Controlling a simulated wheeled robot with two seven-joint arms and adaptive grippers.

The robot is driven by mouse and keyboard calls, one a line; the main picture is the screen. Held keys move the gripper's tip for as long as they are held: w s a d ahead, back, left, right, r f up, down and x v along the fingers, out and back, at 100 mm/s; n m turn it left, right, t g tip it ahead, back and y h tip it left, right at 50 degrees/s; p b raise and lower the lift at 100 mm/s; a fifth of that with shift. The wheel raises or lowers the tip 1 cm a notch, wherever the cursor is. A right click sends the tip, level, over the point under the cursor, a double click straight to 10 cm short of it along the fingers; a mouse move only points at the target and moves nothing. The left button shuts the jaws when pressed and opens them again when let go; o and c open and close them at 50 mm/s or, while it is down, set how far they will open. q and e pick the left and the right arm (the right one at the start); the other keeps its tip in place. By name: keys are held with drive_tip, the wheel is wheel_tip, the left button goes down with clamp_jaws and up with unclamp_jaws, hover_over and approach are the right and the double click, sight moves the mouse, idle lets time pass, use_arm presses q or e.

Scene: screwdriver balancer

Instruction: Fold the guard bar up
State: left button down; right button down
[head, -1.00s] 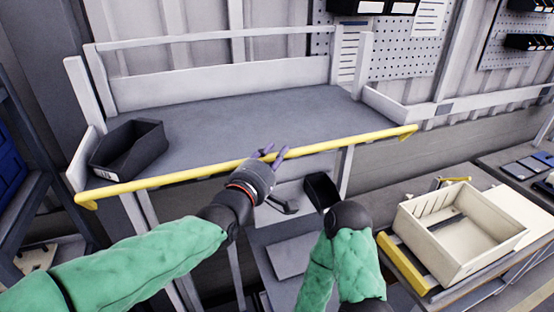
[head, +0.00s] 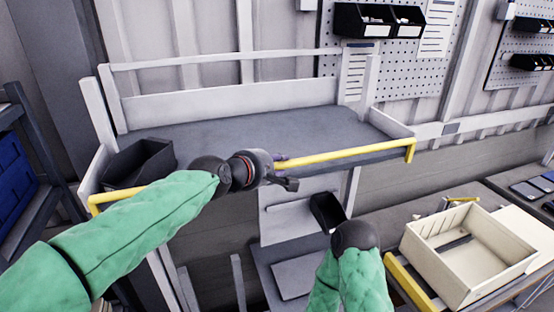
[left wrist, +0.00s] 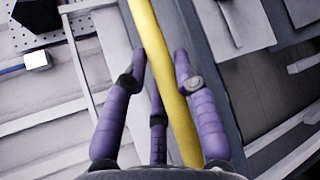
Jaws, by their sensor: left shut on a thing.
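The yellow guard bar (head: 340,154) runs across the front of the grey shelf, with bent ends at left and right. Its middle is hidden behind my left arm and hand. My left gripper (head: 281,165) is shut on the bar near its middle. In the left wrist view, the purple fingers (left wrist: 160,65) lie on both sides of the bar (left wrist: 146,22), which passes between them. My right arm shows at the lower middle of the head view, but its gripper fingers cannot be seen.
A black bin (head: 139,163) sits at the shelf's left end. The grey shelf top (head: 260,136) is otherwise clear. A smaller black bin (head: 327,211) sits below the bar. A cream box (head: 465,275) stands on the bench at right.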

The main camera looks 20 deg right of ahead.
idle(0.5)
use_arm(q)
drive_tip(key=c, duration=0.9)
unclamp_jaws()
drive_tip(key=shift+w+f, duration=0.1)
drive_tip(key=shift+c, duration=0.2)
drive_tip(key=shift+w, duration=0.1)
drive_tip(key=shift+s+a+r, duration=0.15)
drive_tip(key=shift+s+r, duration=0.05)
drive_tip(key=v, duration=1.1)
drive_tip(key=shift+a, duration=0.3)
